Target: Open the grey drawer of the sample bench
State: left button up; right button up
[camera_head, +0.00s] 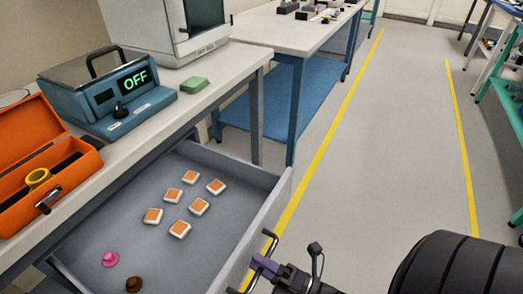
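The grey drawer (225,166) of the sample bench (215,75) stands pulled well out, its inside in plain view. In it lie several white-edged orange square pieces (181,229), a pink knobbed piece (110,259) and a brown one (134,284). A dark bar handle (270,240) is on the drawer's front panel. My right gripper (264,265) is at this handle, with its purple finger part across the bar, and appears shut on it. The far side of the grip is hidden. My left gripper is not in view.
On the bench stand an orange open case (35,150), a teal device (115,105) reading OFF, a green block (194,85) and a white cabinet (170,25). A second bench (290,32) stands behind. The grey floor (390,130) at right is clear, with yellow lines.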

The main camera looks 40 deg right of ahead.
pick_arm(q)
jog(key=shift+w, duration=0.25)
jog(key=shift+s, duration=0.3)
pick_arm(e)
jog(key=v, duration=1)
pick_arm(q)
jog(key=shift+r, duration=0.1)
